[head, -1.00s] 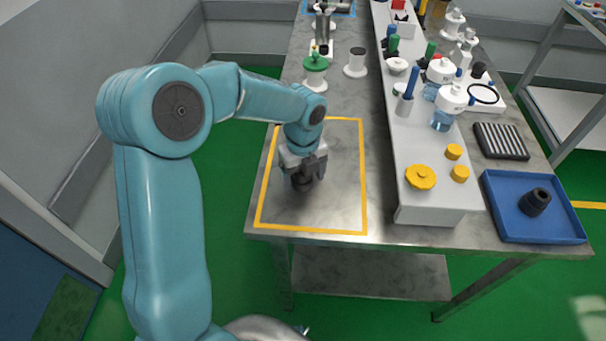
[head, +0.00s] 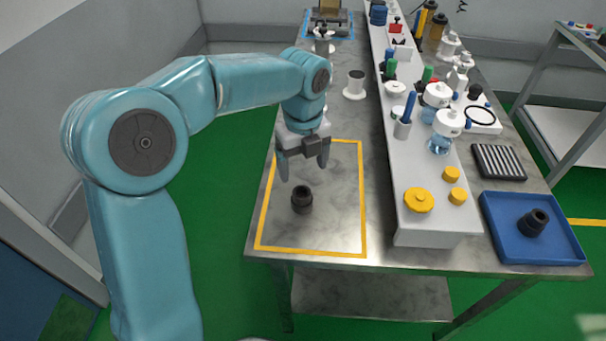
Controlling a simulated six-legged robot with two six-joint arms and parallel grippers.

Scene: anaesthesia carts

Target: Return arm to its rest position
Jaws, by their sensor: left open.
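My left gripper (head: 304,165) is open and empty in the head view. It hangs above the yellow-outlined area (head: 335,220) on the near left of the metal table. A small black cylindrical part (head: 302,199) stands inside that outline, just below and apart from the fingers. My left arm comes in from the left, bent at a large elbow joint. My right gripper is not in view.
A raised white shelf (head: 432,226) with yellow knobs, bottles and pens runs along the table. A blue tray (head: 552,249) with a black part (head: 533,222) lies at the right, near a striped block (head: 498,161). A white spool-like piece (head: 355,85) stands behind the outline.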

